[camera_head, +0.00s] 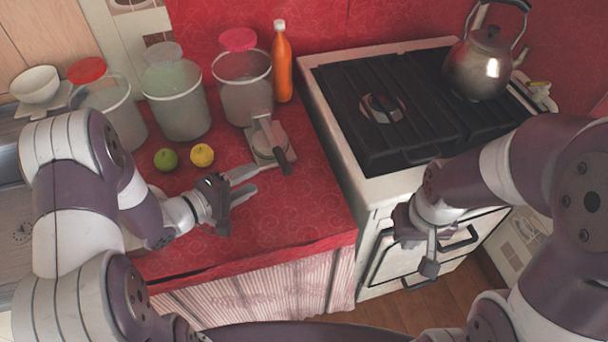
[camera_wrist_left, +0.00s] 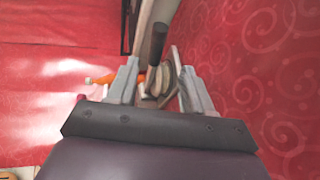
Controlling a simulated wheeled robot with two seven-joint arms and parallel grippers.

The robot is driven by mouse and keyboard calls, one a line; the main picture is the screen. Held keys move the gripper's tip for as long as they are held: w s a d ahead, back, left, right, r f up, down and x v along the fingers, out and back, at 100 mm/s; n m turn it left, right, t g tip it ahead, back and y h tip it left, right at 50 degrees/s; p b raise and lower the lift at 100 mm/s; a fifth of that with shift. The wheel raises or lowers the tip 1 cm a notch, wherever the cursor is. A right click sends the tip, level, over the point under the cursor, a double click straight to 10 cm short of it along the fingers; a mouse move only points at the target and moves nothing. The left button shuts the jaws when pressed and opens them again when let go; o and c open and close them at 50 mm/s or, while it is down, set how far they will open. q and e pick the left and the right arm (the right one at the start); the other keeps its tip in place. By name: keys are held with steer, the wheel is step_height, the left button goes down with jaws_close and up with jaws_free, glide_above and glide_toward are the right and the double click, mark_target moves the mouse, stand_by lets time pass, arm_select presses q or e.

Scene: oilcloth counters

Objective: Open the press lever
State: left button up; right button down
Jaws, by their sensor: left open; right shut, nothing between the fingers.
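The press (camera_head: 262,152), a small light metal tool with a round plate, stands on the red counter. Its lever (camera_head: 271,137) runs across it, and the dark handle (camera_head: 284,165) points toward the counter's front. My left gripper (camera_head: 245,184) is open and empty, apart from the press, to the left of the handle and a little nearer the front. The left wrist view shows the press (camera_wrist_left: 170,78) and its dark handle (camera_wrist_left: 157,42) ahead, between and beyond the open fingers. My right gripper (camera_head: 430,262) is shut and empty in front of the stove.
A green lime (camera_head: 165,159) and a yellow lemon (camera_head: 202,155) lie left of the press. Tall canisters (camera_head: 243,95) and an orange bottle (camera_head: 281,65) stand behind it. The stove (camera_head: 375,192) is to the right. The counter's front right is clear.

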mark_target(274, 144)
arm_select(q)
steer(key=shift+w+d, duration=0.15)
steer(key=shift+d, duration=0.25)
steer(key=b+x, duration=0.1)
steer(key=x, duration=1)
steer(key=shift+w+d, duration=0.25)
jaws_close()
steer(key=shift+r, duration=0.1)
